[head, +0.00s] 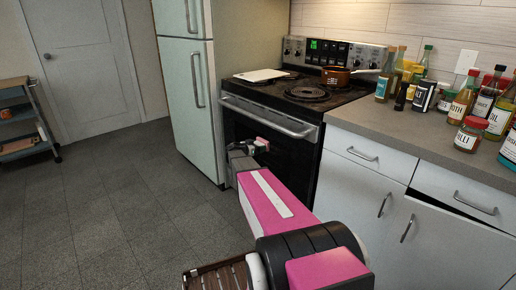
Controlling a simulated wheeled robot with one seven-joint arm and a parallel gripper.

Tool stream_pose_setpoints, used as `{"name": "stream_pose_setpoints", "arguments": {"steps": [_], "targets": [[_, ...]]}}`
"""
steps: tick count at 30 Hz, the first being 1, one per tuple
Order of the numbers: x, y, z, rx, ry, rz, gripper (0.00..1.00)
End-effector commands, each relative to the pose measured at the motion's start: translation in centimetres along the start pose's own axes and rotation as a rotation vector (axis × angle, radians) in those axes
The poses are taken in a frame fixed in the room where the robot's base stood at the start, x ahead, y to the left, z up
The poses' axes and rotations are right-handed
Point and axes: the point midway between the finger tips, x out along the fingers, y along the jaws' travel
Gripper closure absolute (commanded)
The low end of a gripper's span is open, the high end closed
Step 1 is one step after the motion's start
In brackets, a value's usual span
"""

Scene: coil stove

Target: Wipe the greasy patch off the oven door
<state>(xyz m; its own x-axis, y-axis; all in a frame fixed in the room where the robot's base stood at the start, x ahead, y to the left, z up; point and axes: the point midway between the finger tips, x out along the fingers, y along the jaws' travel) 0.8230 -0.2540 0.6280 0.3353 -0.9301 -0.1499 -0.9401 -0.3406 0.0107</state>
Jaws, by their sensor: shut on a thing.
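The oven door (296,160) is the black front of the coil stove, below a silver handle bar (268,117). My gripper (256,147) is in front of the door, below the handle. It is small in the view and partly hidden by my own pink arm. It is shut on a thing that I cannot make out. I cannot tell whether that thing touches the door. No greasy patch can be made out on the dark door, and my arm covers part of it.
A pot (336,76) and a white board (262,75) are on the stovetop. A pale green fridge (190,98) stands left of the stove. White cabinets (362,172) adjoin on the right, with bottles and jars on the counter (400,125).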

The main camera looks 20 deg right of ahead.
Motion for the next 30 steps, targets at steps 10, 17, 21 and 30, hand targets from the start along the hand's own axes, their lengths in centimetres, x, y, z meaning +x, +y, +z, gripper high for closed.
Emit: {"name": "stream_pose_setpoints", "arguments": {"steps": [10,17,21,30], "targets": [[-2.3,-0.1,0.3,-0.001,0.001,-0.002,0.48],[-4.3,0.0,0.6,-0.001,0.001,-0.001,0.48],[-5.5,0.0,0.8,-0.001,0.001,-0.002,0.48],[-5.8,0.0,0.9,-0.001,0.001,-0.001,0.48]]}}
